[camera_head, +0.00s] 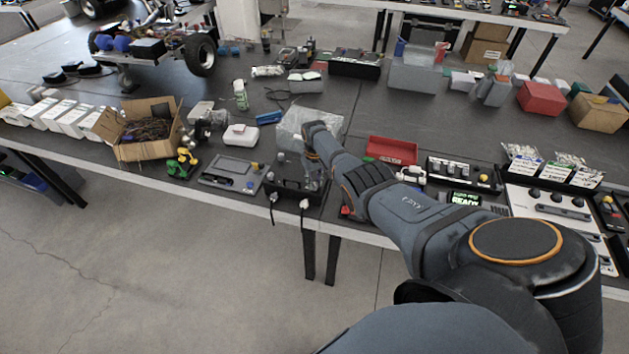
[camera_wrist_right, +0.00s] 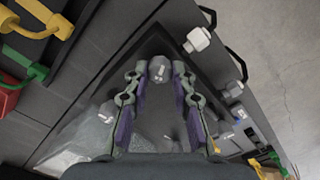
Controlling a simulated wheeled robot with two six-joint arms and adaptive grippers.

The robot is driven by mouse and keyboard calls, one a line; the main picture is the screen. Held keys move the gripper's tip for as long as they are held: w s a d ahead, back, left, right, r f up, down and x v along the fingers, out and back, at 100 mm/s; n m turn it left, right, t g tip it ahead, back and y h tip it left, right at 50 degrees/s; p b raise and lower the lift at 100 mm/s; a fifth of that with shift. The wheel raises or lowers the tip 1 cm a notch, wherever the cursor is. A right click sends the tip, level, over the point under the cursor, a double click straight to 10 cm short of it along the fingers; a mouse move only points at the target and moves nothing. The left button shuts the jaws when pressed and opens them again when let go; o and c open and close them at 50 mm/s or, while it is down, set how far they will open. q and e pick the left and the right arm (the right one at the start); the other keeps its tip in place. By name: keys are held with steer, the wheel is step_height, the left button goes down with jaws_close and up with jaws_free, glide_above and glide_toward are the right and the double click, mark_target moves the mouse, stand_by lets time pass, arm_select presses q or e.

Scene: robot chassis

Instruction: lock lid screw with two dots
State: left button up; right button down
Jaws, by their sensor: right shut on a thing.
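My right gripper (camera_head: 313,180) reaches down onto a black box (camera_head: 288,190) at the table's front edge. In the right wrist view my right gripper (camera_wrist_right: 159,68) is shut on a grey faceted lid screw (camera_wrist_right: 158,72), one fingertip on each side. I cannot make out dots on it. A further grey shape shows at lower left, partly blurred. My left gripper is not in view.
A clear plastic bag (camera_head: 300,122) lies behind the box. A grey flat device (camera_head: 232,173) stands to its left and a red tray (camera_head: 391,150) to its right. Two cables hang over the front edge. The floor in front is clear.

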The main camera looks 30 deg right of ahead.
mark_target(315, 183)
steer(key=m, duration=0.6)
steer(key=shift+m, duration=0.3)
stand_by(0.4)
steer(key=c, duration=1.1)
jaws_free()
steer(key=shift+r, duration=0.1)
step_height(315, 183, up, 12)
steer(key=shift+f, duration=0.1)
